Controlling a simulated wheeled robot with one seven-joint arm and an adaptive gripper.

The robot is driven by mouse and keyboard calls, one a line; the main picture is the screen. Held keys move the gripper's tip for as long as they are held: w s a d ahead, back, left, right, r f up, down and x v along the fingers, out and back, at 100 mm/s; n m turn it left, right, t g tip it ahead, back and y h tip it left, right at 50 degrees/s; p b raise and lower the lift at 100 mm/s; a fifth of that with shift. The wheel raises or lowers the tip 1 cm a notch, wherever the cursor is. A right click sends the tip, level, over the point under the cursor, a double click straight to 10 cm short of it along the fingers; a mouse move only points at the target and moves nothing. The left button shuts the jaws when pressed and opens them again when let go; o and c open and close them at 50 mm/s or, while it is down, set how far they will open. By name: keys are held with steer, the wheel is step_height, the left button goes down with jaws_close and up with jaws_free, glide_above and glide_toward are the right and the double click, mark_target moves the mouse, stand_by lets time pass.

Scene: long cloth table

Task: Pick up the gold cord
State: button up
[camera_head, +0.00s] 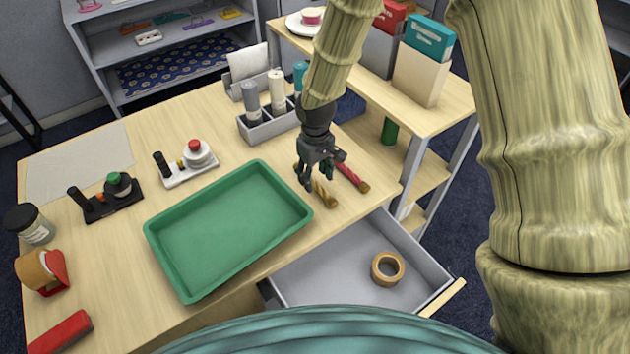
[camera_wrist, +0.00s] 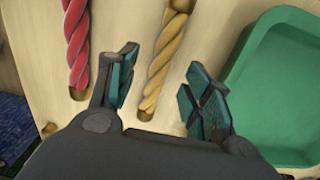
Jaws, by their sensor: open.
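The gold cord (camera_wrist: 165,58) is a twisted yellow rod with brown ends, lying on the table. In the head view its near part (camera_head: 324,194) shows just below my gripper (camera_head: 317,176), which hides some of it. In the wrist view my gripper (camera_wrist: 162,88) is open, with the cord between its two teal-padded fingers and visible space on both sides. A similar red cord (camera_wrist: 76,42) lies to the left of the gold one in the wrist view. In the head view the red cord (camera_head: 351,177) lies to the right of my gripper.
A green tray (camera_head: 177,281) lies left of the gold cord. An open drawer (camera_head: 335,277) with a tape roll (camera_head: 387,268) juts out below the table edge. A grey caddy (camera_head: 262,130) with bottles and a raised shelf (camera_head: 440,112) stand behind.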

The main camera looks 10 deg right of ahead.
mark_target(315, 184)
steer(key=shift+f, duration=0.5)
steer(key=shift+s+f+p, duration=0.1)
steer(key=shift+f+p, duration=0.25)
steer(key=shift+f, duration=0.5)
jaws_close()
